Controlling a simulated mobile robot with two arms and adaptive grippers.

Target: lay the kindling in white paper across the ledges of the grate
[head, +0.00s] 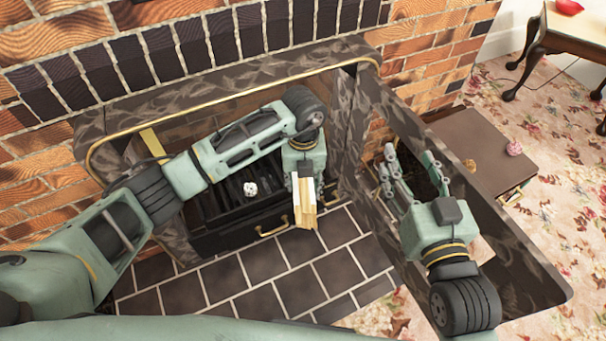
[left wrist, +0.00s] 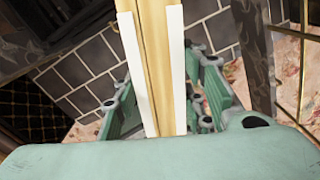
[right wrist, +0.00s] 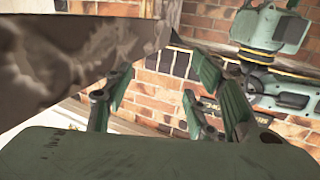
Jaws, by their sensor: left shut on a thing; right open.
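The kindling (head: 306,212) is a bundle of pale sticks with white paper along its sides. My left gripper (head: 304,172) is shut on it at the right side of the fireplace opening. The bundle hangs steeply downward and also shows in the left wrist view (left wrist: 157,60) between the fingers (left wrist: 160,105). The dark grate (head: 222,203) stands inside the fireplace, left of the bundle. My left arm hides part of it, and I cannot make out its ledges clearly.
A small white spotted object (head: 250,188) lies on the grate. A dark drawer front (head: 235,235) with brass handles is below it. The tiled hearth (head: 260,280) is clear. A brown box (head: 475,150) stands further right.

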